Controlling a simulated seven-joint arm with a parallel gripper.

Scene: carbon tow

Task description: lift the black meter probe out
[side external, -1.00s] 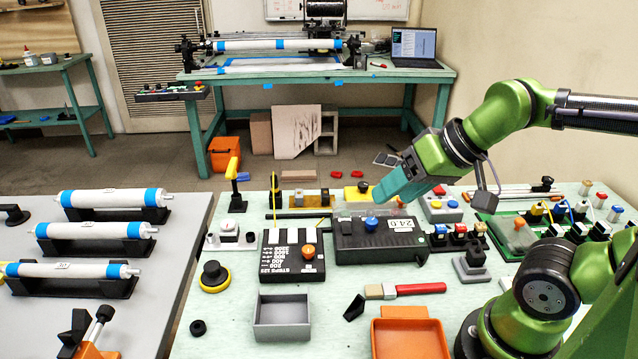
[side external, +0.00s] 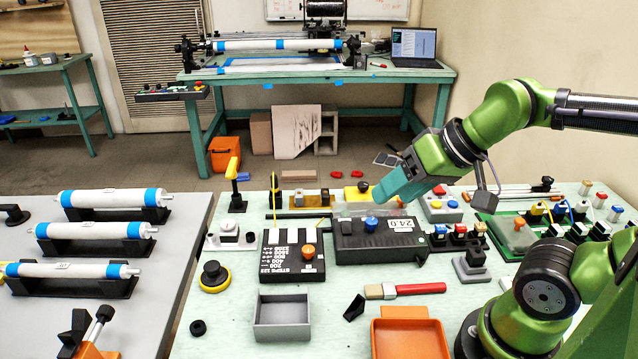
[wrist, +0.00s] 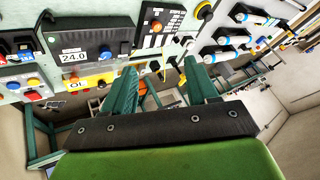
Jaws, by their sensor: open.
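A striped black-and-white block (side external: 293,256) with an orange knob is left of the meter box. A grey tray (side external: 282,331), a red-handled brush (side external: 410,289) and an orange tray (side external: 410,340) lie in front. A green rack (side external: 510,247) with coloured plugs is at the right.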

